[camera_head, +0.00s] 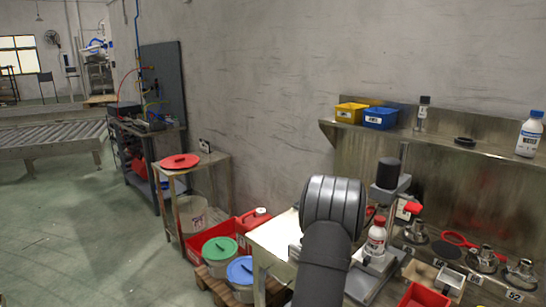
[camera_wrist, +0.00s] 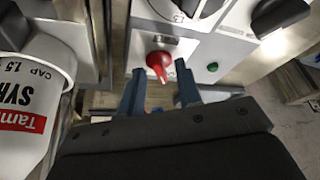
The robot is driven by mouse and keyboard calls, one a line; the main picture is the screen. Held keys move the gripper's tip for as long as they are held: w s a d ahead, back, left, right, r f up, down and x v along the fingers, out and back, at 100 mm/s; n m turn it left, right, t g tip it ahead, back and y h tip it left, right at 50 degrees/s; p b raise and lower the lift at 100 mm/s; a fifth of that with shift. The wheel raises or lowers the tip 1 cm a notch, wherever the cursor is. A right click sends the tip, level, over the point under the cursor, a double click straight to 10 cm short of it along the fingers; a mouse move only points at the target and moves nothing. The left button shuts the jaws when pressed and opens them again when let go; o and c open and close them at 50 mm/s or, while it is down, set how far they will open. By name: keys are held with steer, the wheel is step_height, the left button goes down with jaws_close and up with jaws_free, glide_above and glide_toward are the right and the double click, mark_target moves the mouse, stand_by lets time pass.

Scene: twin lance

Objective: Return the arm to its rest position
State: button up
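My arm rises from the bottom of the head view, dark grey with a large ribbed joint, in front of the workbench. My gripper is hidden behind it in that view. In the wrist view my gripper (camera_wrist: 159,90) shows two blue fingers spread apart with nothing between them. A red knob (camera_wrist: 159,63) on a grey panel (camera_wrist: 143,50) lies beyond the fingertips. Whether the fingers touch the panel I cannot tell.
A white labelled container (camera_wrist: 28,105) stands close on the left in the wrist view. In the head view a red-capped bottle (camera_head: 376,242), metal fittings (camera_head: 483,259) and a red bin (camera_head: 424,297) crowd the bench. A shelf (camera_head: 480,148) holds yellow (camera_head: 350,112) and blue (camera_head: 380,118) bins.

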stand_by(0.3)
steer(key=v, duration=1.7)
steer(key=x, duration=1.7)
steer(key=shift+f, duration=0.25)
steer(key=shift+a+r+m+h, duration=0.1)
steer(key=shift+r+m+h, duration=0.15)
steer(key=shift+m, duration=0.35)
steer(key=shift+w+a+m+g+h, duration=0.1)
steer(key=shift+m+g+h, duration=0.2)
steer(key=shift+m, duration=0.65)
steer(key=shift+w+a+m+g+h, duration=0.1)
steer(key=shift+m+h, duration=0.25)
steer(key=shift+m, duration=0.6)
steer(key=m+g+h, duration=0.1)
steer(key=m, duration=0.3)
steer(key=shift+w+a+m+g+h, duration=0.15)
steer(key=shift+m+g, duration=0.15)
steer(key=shift+m, duration=0.5)
steer(key=shift+d+m+g+h, duration=0.15)
steer(key=shift+m+g, duration=0.15)
steer(key=shift+m, duration=0.5)
steer(key=shift+a, duration=0.1)
